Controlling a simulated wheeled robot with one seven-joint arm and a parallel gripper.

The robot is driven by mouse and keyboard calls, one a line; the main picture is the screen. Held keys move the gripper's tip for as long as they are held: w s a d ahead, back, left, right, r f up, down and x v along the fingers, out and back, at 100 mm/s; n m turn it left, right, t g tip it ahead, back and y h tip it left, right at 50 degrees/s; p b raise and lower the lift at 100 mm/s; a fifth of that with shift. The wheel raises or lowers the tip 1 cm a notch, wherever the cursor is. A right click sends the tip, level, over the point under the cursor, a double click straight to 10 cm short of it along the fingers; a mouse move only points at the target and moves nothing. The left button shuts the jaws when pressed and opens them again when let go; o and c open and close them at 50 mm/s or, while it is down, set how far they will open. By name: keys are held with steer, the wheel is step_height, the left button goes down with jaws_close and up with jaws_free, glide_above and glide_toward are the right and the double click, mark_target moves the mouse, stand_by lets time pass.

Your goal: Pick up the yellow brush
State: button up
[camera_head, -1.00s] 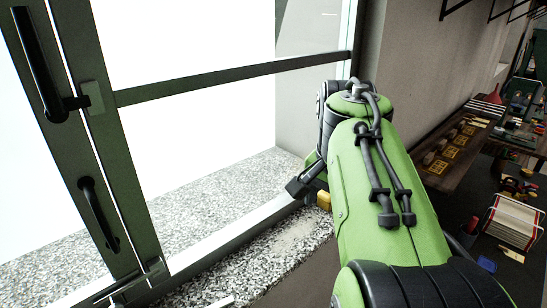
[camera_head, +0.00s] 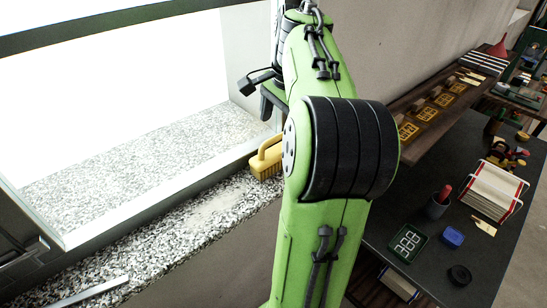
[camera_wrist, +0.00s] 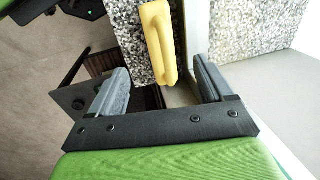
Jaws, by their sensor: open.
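The yellow brush (camera_head: 267,158) stands on the speckled stone sill (camera_head: 205,215), close to the window frame, with its handle up and bristles down. My arm hides its right end in the head view. In the wrist view the brush's yellow handle (camera_wrist: 158,42) shows at the top, ahead of the jaws and roughly in line with the gap between them. My gripper (camera_wrist: 158,78) is open and empty. In the head view my gripper (camera_head: 266,103) is partly hidden behind my arm, above and near the brush, apart from it.
The window frame (camera_head: 150,197) runs along the sill beside the brush. A metal strip (camera_head: 90,291) lies on the sill at lower left. At right, a dark table (camera_head: 485,150) holds a cup, a blue block and a white book-like stack. The sill left of the brush is mostly clear.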

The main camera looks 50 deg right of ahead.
mark_target(275, 151)
steer(key=f, duration=0.1)
steer(key=d+f, duration=0.1)
steer(key=f, duration=0.1)
steer(key=shift+w+d+f, duration=0.15)
steer(key=shift+w+f, duration=0.1)
steer(key=shift+f, duration=0.05)
steer(key=f, duration=0.3)
steer(key=w+f, duration=0.1)
steer(key=shift+a+f, duration=0.25)
steer(key=shift+f, duration=0.15)
steer(key=shift+w+d+f, duration=0.1)
steer(key=shift+d+f, duration=0.15)
steer(key=shift+f, duration=0.05)
steer(key=shift+a+r, duration=0.1)
steer(key=shift+a, duration=0.05)
steer(key=c, duration=1.2)
step_height(275, 151, up, 10)
steer(key=shift+r+p, duration=0.1)
steer(key=shift+p, duration=0.7)
steer(key=shift+c, duration=0.2)
